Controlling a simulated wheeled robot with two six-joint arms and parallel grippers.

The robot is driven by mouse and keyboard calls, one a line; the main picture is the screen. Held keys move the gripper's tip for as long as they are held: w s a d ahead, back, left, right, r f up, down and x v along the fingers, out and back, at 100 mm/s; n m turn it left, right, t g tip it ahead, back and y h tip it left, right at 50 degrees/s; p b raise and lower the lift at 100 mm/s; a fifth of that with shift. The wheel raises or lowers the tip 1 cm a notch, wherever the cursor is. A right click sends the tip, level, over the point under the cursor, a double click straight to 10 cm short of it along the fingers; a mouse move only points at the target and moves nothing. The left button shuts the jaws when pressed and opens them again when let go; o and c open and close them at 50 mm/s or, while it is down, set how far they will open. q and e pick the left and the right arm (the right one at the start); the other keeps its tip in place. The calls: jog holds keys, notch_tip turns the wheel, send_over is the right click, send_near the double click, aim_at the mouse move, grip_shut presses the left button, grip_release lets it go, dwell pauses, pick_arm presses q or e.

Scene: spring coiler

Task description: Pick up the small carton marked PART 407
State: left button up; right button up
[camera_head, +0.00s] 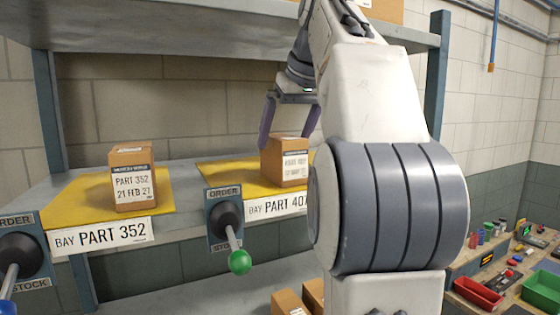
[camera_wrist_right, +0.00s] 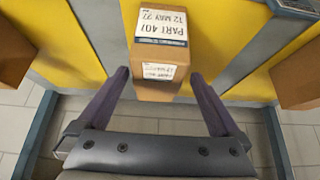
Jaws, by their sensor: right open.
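The small brown carton marked PART 407 (camera_head: 287,160) stands upright on the yellow mat of the bay labelled PART 407. My arm hides its right side and part of the bay label (camera_head: 275,207) in the head view. In the right wrist view the carton (camera_wrist_right: 157,55) shows its white PART 407 label upside down. My right gripper (camera_head: 288,139) is above the carton, with its purple fingers apart. In the wrist view its open fingertips (camera_wrist_right: 159,76) lie on either side of the carton's near end, with gaps visible. My left gripper is out of view.
A similar carton marked PART 352 (camera_head: 132,180) stands in the bay to the left. Levers with a green knob (camera_head: 239,262) and a blue knob hang at the shelf front. An upper shelf (camera_head: 180,30) spans above. More cartons (camera_head: 290,302) sit below.

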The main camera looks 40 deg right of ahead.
jog(key=shift+p+x, duration=0.55)
jog(key=shift+x, duration=2.8)
jog(key=shift+d+r, duration=0.15)
grip_shut()
